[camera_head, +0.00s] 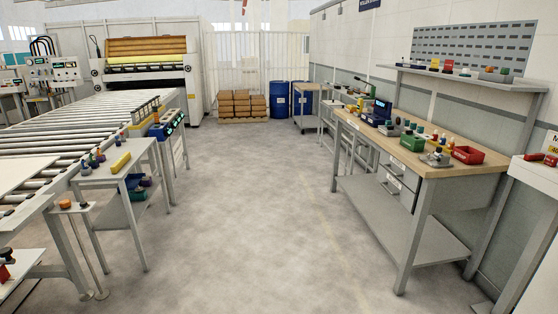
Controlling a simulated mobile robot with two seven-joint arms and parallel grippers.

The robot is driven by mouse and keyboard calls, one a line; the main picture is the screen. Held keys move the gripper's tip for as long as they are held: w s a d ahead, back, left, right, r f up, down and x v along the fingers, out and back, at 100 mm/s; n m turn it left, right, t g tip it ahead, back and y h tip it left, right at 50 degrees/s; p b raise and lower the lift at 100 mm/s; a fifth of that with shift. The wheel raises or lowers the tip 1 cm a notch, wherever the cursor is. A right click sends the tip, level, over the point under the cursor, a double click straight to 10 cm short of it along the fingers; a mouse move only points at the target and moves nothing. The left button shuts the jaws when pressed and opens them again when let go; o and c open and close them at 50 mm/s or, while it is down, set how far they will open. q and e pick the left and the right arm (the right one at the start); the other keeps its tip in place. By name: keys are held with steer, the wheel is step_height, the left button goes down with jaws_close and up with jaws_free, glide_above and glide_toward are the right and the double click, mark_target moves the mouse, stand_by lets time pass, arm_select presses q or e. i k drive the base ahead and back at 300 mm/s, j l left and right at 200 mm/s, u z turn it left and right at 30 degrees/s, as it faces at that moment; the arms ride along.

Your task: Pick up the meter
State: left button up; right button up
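I cannot single out the meter for sure at this distance. A dark blue device with a screen (381,109) stands near the back of the wooden-topped workbench (440,172) on the right, and it may be the meter. A yellow block-like object (121,162) lies on the small grey table (108,174) on the left; I cannot tell what it is. Neither of my grippers shows in the view.
A roller conveyor (60,135) runs along the left. Blue drums (279,99) and stacked boxes (242,103) stand at the back. The middle floor is clear.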

mark_target(360, 105)
steer(key=i+j+z, duration=0.15)
steer(key=i+z, duration=0.15)
steer(key=i, duration=1.05)
steer(key=i+j+z, duration=0.15)
steer(key=i+z, duration=0.3)
steer(key=i, duration=0.9)
steer(key=i+z, duration=0.15)
steer(key=i, duration=1.2)
steer(key=i+j+z, duration=0.1)
steer(key=i+j, duration=0.2)
steer(key=i+j+z, duration=0.1)
steer(key=i+j, duration=0.25)
steer(key=i+j+z, duration=0.1)
steer(key=i+j, duration=0.2)
steer(key=i+j+z, duration=0.1)
steer(key=i+j, duration=0.15)
steer(key=j, duration=0.2)
steer(key=i+j+z, duration=0.1)
steer(key=i+j, duration=0.2)
steer(key=i+j+z, duration=0.1)
steer(key=i+j, duration=0.15)
steer(key=j, duration=0.3)
steer(key=i+j, duration=0.25)
steer(key=j, duration=0.2)
steer(key=l+z, duration=0.05)
